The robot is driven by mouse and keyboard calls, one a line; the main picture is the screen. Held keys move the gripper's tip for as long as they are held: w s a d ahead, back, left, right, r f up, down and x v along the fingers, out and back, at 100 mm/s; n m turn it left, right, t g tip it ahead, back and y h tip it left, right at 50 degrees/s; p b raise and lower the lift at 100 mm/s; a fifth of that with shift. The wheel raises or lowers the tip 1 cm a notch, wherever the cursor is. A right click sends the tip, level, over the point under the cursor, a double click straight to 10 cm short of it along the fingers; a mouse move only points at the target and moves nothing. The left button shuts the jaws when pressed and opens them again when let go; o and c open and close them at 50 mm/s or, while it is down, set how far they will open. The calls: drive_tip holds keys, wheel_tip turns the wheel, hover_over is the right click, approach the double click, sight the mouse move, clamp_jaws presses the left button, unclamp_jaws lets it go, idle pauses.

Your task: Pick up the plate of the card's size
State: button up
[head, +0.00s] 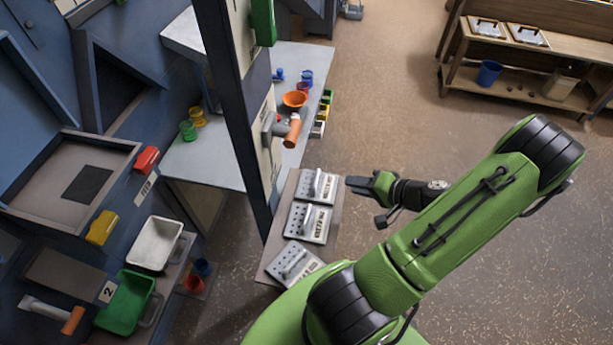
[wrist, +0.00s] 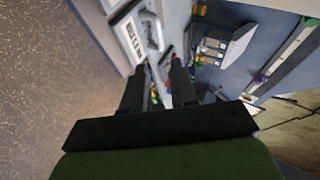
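Three grey metal plates with raised handles and rows of holes lie on a narrow ledge beside the dark post: a far one (head: 318,187), a middle one (head: 308,223) and a near one (head: 295,264). Their printed labels are too small to read surely. My gripper (head: 358,184) is just right of the far plate, apart from it as far as I can tell. In the wrist view my gripper (wrist: 159,68) has its two dark fingers spread with nothing held between them. A plate with a white label (wrist: 131,42) shows beyond the left finger. I cannot identify the card.
A dark post (head: 238,110) with an orange-handled lever (head: 292,130) rises left of the plates. Behind it a grey table (head: 212,160) carries cups and an orange bowl (head: 295,98). Trays stand at left. A wooden shelf (head: 530,60) stands far right. The floor between is clear.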

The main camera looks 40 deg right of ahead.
approach(320, 187)
drive_tip(key=w, duration=0.1)
drive_tip(key=w+r, duration=0.1)
drive_tip(key=w, duration=0.1)
drive_tip(key=shift+w+a+r, duration=0.35)
drive_tip(key=shift+w, duration=0.05)
drive_tip(key=x, duration=0.5)
drive_tip(key=shift+w+a+f, duration=0.1)
drive_tip(key=shift+w+f, duration=0.05)
drive_tip(key=shift+w, duration=0.1)
drive_tip(key=shift+s, duration=0.1)
clamp_jaws()
